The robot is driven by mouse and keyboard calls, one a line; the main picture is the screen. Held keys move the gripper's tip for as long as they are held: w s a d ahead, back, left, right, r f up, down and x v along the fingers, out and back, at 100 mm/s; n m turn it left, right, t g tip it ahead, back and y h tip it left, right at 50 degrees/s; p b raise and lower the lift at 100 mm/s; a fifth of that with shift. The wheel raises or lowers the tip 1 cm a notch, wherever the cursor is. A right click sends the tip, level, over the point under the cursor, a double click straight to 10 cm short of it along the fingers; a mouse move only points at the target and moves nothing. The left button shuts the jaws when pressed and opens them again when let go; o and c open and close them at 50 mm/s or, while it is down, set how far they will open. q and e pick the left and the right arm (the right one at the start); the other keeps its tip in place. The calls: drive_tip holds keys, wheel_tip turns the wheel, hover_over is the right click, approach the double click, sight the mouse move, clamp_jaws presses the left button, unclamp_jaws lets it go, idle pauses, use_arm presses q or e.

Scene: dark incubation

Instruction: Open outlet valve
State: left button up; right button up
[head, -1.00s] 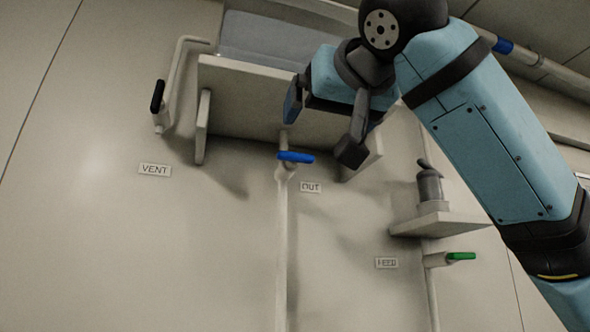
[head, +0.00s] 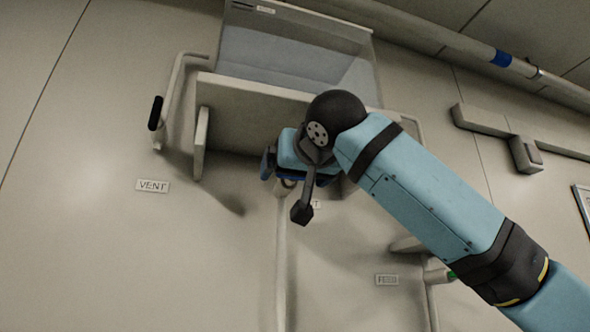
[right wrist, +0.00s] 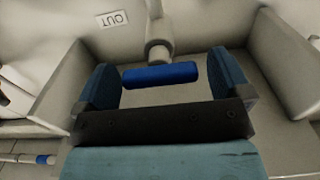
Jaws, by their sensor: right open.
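The outlet valve's blue handle (right wrist: 160,75) lies crosswise on its pale pipe, below the OUT label (right wrist: 113,18) in the right wrist view. My right gripper (right wrist: 162,68) is open, with one finger on each side of the handle and gaps at both ends. In the head view my right gripper (head: 286,187) is in front of the outlet valve and hides most or all of the handle. The outlet pipe (head: 281,260) runs down below it. My left gripper is not in view.
A pale shelf (head: 240,98) with a clear-walled tank (head: 290,58) is just above my gripper. The black VENT handle (head: 156,113) is to the left. The wall at lower left is bare.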

drive_tip(key=c, duration=0.9)
drive_tip(key=shift+c, duration=0.2)
